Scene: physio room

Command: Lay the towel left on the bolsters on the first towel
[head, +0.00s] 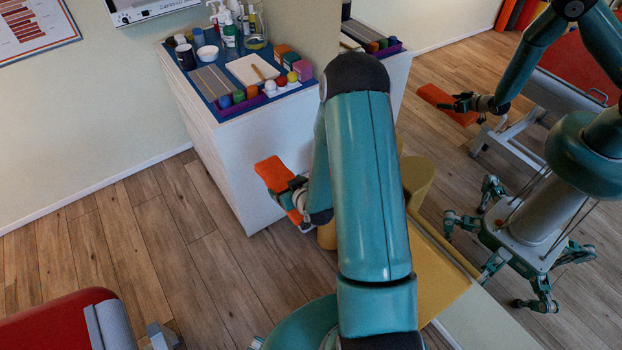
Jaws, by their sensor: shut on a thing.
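My gripper (292,187) is shut on an orange towel (270,173), a flat folded block. It holds the towel in front of the white cabinet's side, and part of the towel shows on each side of the fingers. Mustard-yellow padding (445,296), perhaps the bolsters, lies to the right of my arm. A small piece of it shows left of the arm, just below the gripper; my arm hides the middle. I cannot make out a second towel, either on the padding or elsewhere.
A white cabinet (228,160) with bottles, jars and a blue tray stands behind the gripper. A mirror on the right reflects my body and the held towel. A red padded couch (58,322) is at lower left. The wooden floor (130,245) between is clear.

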